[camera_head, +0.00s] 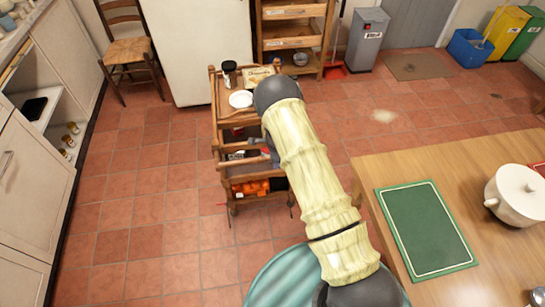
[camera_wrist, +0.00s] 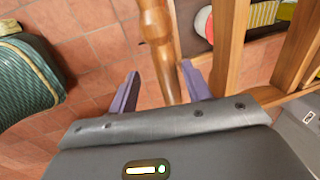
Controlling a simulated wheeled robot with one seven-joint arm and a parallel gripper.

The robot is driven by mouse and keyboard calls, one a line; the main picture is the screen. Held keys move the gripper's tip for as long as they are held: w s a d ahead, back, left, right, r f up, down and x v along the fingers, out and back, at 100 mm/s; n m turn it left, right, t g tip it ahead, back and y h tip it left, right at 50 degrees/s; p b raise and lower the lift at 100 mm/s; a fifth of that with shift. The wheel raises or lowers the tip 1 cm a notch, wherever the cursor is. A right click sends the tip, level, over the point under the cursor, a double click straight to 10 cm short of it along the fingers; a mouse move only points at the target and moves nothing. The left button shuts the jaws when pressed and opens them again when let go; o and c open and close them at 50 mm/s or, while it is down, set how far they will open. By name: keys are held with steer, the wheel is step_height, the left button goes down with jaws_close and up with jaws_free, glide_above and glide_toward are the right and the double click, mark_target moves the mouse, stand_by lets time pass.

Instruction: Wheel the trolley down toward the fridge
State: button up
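The wooden trolley (camera_head: 218,112) stands upright on the tiled floor, left of my arm. Its top carries a dark jar, a white plate and a box; lower shelves hold red and orange items. In the wrist view my gripper (camera_wrist: 159,88) has its two purple fingers apart, one on each side of a turned wooden rod (camera_wrist: 155,40) of the trolley. A gap shows between the left finger and the rod; the right finger is closer to it. In the head view my arm hides most of the gripper and the trolley's right side. The white fridge (camera_head: 197,50) stands behind the trolley.
A wooden chair (camera_head: 128,50) stands left of the fridge, and a wooden shelf rack (camera_head: 290,42) right of it. Cabinets (camera_head: 30,190) line the left side. A wooden table (camera_head: 400,170) is at right. Tiled floor (camera_head: 135,180) left of the trolley is clear.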

steer(key=s+r, duration=0.3)
steer(key=r, duration=1.4)
steer(key=shift+s+d, duration=0.2)
steer(key=shift+d, duration=0.05)
steer(key=s+d+r+n+p, duration=0.4)
steer(key=s+r+n, duration=0.4)
steer(key=s+r, duration=0.4)
steer(key=s+d+r+n+p, duration=0.4)
steer(key=s+r+n, duration=0.4)
steer(key=s+r, duration=0.3)
steer(key=shift+s+d+r+n, duration=0.35)
steer(key=shift+d+r+n, duration=0.05)
steer(key=shift+d, duration=0.35)
